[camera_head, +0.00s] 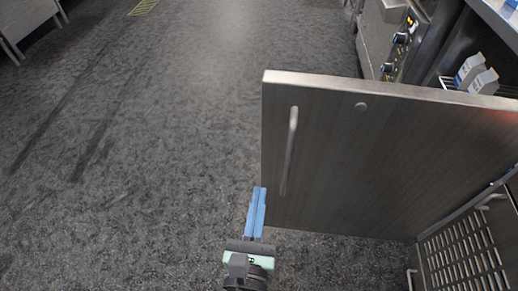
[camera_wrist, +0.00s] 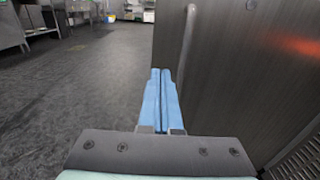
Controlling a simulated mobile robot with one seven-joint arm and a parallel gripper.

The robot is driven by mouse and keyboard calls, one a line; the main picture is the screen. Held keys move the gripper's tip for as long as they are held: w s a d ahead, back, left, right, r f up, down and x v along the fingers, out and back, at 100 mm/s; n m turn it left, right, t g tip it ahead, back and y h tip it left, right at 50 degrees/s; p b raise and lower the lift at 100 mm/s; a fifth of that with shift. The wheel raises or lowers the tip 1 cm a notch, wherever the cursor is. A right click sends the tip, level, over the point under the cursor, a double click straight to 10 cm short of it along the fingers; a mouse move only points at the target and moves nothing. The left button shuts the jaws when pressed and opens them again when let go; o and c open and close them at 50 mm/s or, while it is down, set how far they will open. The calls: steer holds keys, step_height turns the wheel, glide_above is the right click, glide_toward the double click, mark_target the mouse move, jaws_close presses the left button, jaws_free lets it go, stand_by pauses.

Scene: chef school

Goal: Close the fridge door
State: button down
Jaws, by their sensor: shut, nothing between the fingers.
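The fridge door (camera_head: 375,155) stands open, a steel panel swung out from the fridge body at the right. Its outer face, with a vertical bar handle (camera_head: 290,150), is toward me. My gripper (camera_head: 256,208) is shut and empty, its blue fingers pointing forward just left of the door's free edge at the lower part. In the wrist view the fingers (camera_wrist: 160,92) overlap the door's edge below the handle (camera_wrist: 187,45), and the door (camera_wrist: 245,70) fills the right side. I cannot tell whether the fingertips touch the door.
Milk-like cartons (camera_head: 476,75) stand on a shelf behind the door. A vented lower panel (camera_head: 465,255) is at the lower right. A stove with knobs (camera_head: 400,38) stands beyond the door. The dark floor (camera_head: 140,150) to the left is clear.

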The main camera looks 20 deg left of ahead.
mark_target(269, 132)
steer(key=p+x, duration=0.3)
steer(key=x, duration=1.1)
steer(key=shift+r, duration=0.1)
